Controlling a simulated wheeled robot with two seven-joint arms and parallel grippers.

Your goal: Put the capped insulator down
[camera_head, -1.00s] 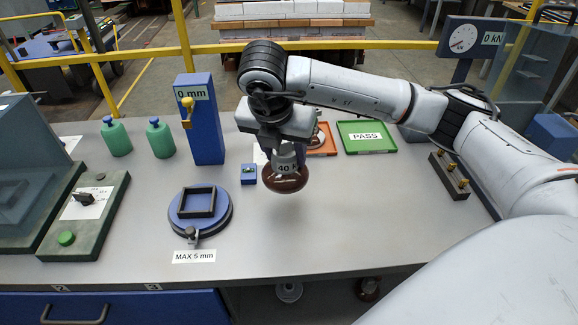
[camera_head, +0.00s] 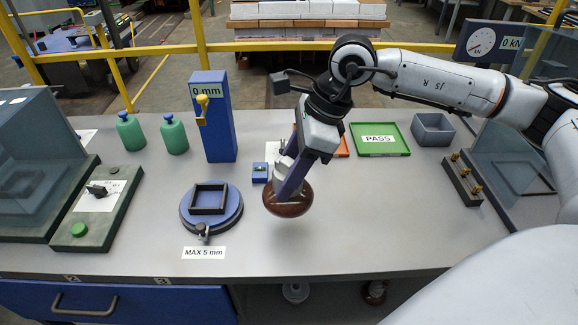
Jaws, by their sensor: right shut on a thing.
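The capped insulator has a brown, rounded disc (camera_head: 288,200) with a pale grey cap on top. It stands about upright at the middle of the grey bench (camera_head: 380,205), right of the blue round stand. My right gripper (camera_head: 291,182) reaches down from the upper right with its fingers tilted. It is shut on the insulator's cap, and its fingers hide part of the cap. A faint shadow shows under the disc, but I cannot tell if it touches the bench. My left gripper is not in view.
The blue round stand (camera_head: 230,222) with a black square frame is left of the insulator. A blue post (camera_head: 214,130), a small blue block (camera_head: 260,173), a green PASS tray (camera_head: 380,150) and a grey bin (camera_head: 433,130) stand behind.

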